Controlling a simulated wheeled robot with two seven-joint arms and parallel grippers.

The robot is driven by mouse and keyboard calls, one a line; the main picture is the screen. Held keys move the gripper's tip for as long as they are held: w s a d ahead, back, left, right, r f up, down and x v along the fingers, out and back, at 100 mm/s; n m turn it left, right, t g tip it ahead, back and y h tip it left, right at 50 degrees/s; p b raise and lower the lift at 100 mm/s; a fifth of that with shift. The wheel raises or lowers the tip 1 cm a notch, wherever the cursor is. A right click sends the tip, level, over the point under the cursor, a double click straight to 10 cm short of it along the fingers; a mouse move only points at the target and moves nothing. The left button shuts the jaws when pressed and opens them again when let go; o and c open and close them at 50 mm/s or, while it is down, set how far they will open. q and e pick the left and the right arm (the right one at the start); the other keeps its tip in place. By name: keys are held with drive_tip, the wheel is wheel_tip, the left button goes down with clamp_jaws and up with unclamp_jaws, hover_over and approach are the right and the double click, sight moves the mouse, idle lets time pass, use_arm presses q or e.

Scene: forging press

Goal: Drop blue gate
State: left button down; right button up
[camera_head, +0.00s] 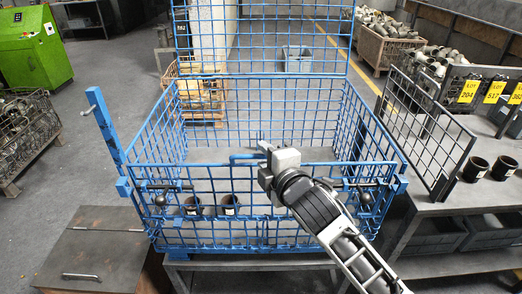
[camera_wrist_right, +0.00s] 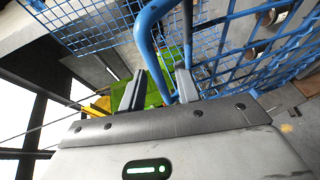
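The blue gate (camera_head: 215,246) is the mesh front side of a blue wire cage (camera_head: 255,76). It stands upright, with dark latch handles ending in round knobs near both its ends. A blue bar handle (camera_head: 243,157) rises at the middle of its top edge. My right gripper (camera_head: 264,152) is at this handle. In the right wrist view the two fingers (camera_wrist_right: 158,90) are apart, with the bent blue bar (camera_wrist_right: 146,40) passing between them, nearer the right finger. Contact is unclear. My left gripper is out of view.
Two dark cups (camera_head: 229,204) sit low in the cage by the gate. A grey table (camera_head: 460,195) with another mesh panel (camera_head: 425,130) and dark cups stands right. A brown metal box (camera_head: 95,250) is at lower left. A green machine (camera_head: 32,50) stands far left.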

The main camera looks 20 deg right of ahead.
drive_tip(key=shift+x, duration=1.35)
